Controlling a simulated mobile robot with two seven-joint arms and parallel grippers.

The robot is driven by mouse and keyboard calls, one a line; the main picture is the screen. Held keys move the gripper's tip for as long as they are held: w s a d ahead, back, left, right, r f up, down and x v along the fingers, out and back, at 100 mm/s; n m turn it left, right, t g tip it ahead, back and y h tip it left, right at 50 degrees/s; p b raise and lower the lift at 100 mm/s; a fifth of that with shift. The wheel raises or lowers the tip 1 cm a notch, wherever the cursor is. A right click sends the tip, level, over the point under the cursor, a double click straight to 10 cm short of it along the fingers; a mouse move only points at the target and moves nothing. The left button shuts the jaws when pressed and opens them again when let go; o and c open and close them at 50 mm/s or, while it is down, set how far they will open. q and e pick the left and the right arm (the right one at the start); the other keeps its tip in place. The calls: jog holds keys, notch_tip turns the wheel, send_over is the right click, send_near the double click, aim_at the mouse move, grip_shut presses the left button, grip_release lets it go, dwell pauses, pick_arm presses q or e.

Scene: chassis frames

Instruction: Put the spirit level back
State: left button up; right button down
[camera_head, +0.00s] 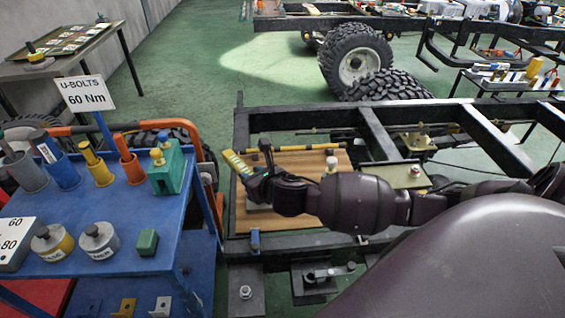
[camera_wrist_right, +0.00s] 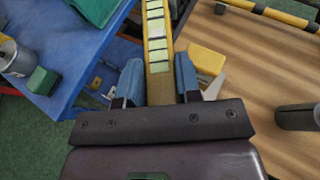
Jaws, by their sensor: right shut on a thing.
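The spirit level (camera_wrist_right: 157,40) looks like a narrow yellow bar with pale green panels along its face. My right gripper (camera_wrist_right: 160,86) is shut on it, with one blue finger on each side. In the head view the level (camera_head: 235,163) sticks out of the right gripper (camera_head: 256,183) toward the upper left. They are over the left part of a wooden board (camera_head: 300,217) on the chassis frame, to the right of the blue cart (camera_head: 120,212). The level's near end is hidden by the gripper. My left gripper is not in view.
A yellow-and-black bar (camera_head: 300,148) lies across the board's far side. A yellow block (camera_wrist_right: 206,59) is close to the right finger. Black frame rails surround the board.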

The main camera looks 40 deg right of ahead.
jog(key=w+d+r+m+h+p, duration=0.1)
jog(key=w+d+r+p, duration=0.1)
jog(key=w+d+r, duration=0.35)
jog(key=w+d+r+m+h+p, duration=0.1)
jog(key=w+d+r, duration=0.15)
jog(key=d, duration=0.65)
jog(key=shift+s+f+b, duration=0.2)
jog(key=shift+f+b, duration=2.2)
jog(key=shift+f, duration=7.55)
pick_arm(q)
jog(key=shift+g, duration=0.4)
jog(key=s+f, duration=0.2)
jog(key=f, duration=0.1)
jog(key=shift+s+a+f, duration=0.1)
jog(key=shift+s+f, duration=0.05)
pick_arm(e)
jog(key=shift+r, duration=0.15)
jog(key=c, duration=0.9)
grip_release()
jog(key=shift+f, duration=0.2)
jog(key=shift+c, duration=0.2)
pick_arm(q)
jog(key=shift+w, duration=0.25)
pick_arm(e)
jog(key=shift+o, duration=0.7)
jog(key=shift+r, duration=0.1)
